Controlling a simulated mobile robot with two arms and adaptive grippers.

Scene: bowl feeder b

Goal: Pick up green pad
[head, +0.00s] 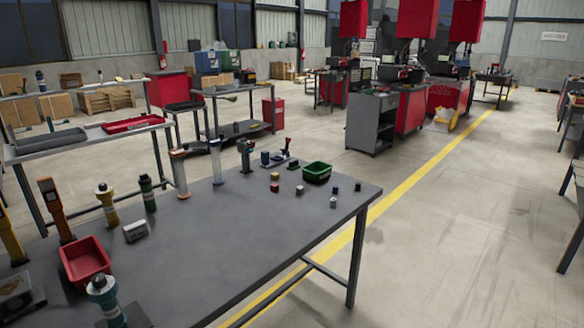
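I cannot pick out a green pad for certain in the head view. A small green bin (317,173) sits near the far right corner of the dark grey table (215,250). Several small cylindrical pieces, dark, red-topped or silver, stand around the bin, among them a silver one (333,202) and a dark one (357,187). They are too small to tell whether one is a green pad. A dark green upright tool (147,193) stands on the left part of the table. Neither of my grippers is in view.
A red bin (84,260), a yellow upright tool (107,205) and a grey box (136,230) stand on the table's left side. The table's middle and front are clear. Open floor with a yellow line (420,175) lies to the right. A shelf with red trays (132,124) stands behind.

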